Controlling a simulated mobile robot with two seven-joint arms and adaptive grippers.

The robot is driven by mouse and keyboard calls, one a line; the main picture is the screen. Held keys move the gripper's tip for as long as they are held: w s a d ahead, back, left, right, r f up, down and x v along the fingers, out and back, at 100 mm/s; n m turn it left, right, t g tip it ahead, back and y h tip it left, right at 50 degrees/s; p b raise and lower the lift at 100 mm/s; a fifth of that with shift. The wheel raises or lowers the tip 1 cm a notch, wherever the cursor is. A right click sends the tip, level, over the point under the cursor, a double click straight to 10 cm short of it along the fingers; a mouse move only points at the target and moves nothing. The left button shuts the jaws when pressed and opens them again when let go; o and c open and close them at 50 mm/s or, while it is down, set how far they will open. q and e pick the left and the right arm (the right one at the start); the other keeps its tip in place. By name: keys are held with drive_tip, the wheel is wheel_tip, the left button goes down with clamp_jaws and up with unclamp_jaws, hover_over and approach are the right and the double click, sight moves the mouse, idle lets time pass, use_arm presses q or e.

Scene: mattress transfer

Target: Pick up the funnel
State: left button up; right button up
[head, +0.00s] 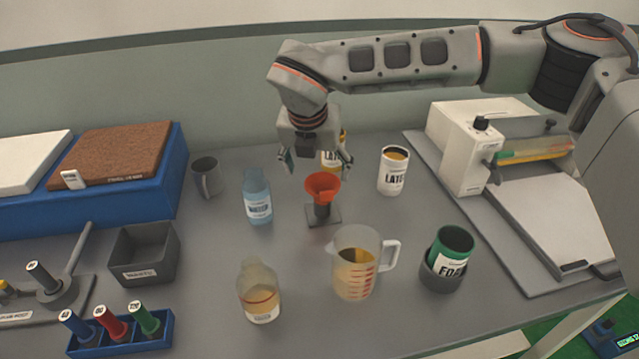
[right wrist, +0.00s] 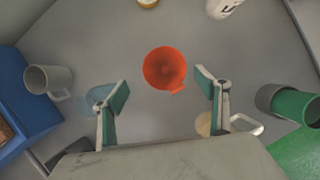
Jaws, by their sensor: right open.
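An orange-red funnel (head: 322,186) sits upright in a dark grey stand (head: 323,214) near the middle of the table. My right gripper (head: 318,163) is open and empty, above and slightly behind the funnel in the head view. In the right wrist view the funnel (right wrist: 165,68) shows from above, between the line of the two open fingers (right wrist: 160,88) and a little beyond their tips. The fingers do not touch it. My left gripper is not in view.
A blue bottle (head: 257,197) stands left of the funnel, a measuring jug (head: 356,262) in front, and a LATEX container (head: 393,171) to the right. Another yellow-topped container (head: 331,160) is behind, partly hidden by my gripper. A grey mug (head: 206,177) stands at the left.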

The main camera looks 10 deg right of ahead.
sight(322, 186)
drive_tip(key=shift+w+d+f, duration=0.1)
drive_tip(key=shift+d+f, duration=0.15)
drive_tip(key=shift+f, duration=0.8)
drive_tip(key=x, duration=0.4)
drive_tip(key=shift+d+f+p, duration=0.1)
drive_tip(key=shift+d+p, duration=0.15)
drive_tip(key=shift+p, duration=0.1)
drive_tip(key=shift+w+f, duration=0.1)
drive_tip(key=shift+f, duration=0.25)
drive_tip(key=c, duration=1)
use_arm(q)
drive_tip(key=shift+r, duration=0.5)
